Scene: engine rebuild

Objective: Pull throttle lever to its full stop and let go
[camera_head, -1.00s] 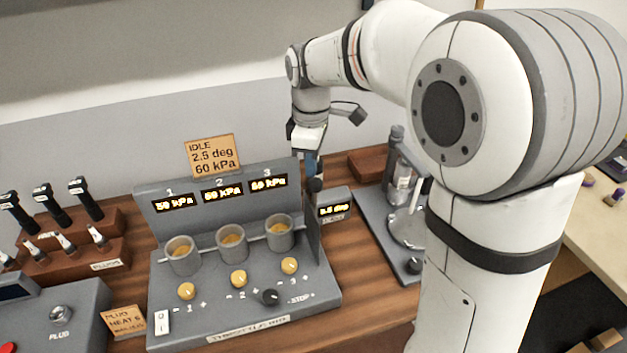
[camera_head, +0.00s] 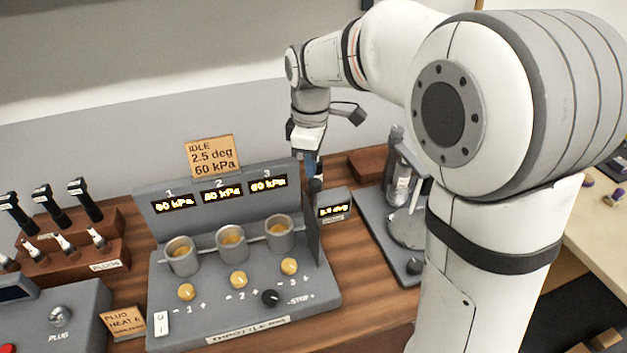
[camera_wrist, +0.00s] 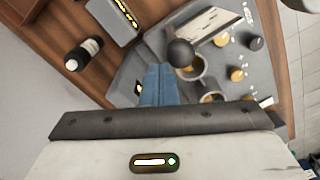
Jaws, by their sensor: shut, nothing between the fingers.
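The throttle rig (camera_head: 165,272) is a grey bench with three cups and a back panel. The throttle lever's black ball knob (camera_wrist: 180,53) shows in the wrist view just beyond my blue fingertips (camera_wrist: 158,72). In the head view the lever knob (camera_head: 314,186) is at the right end of the rig, directly below my gripper (camera_head: 313,168). My gripper is shut with nothing in it. It is close to the knob; I cannot tell whether they touch. The lever's lower part is hidden. A small angle display (camera_head: 334,211) stands right of the lever, too blurred to read surely.
An orange card (camera_head: 212,156) reads IDLE, 2.5 deg, 60 kPa. Yellow knobs and a black STOP-side knob (camera_head: 270,298) line the rig's front. A grey stand with metal parts (camera_head: 408,232) is to the right. A wooden rack of black tools (camera_head: 100,230) is left.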

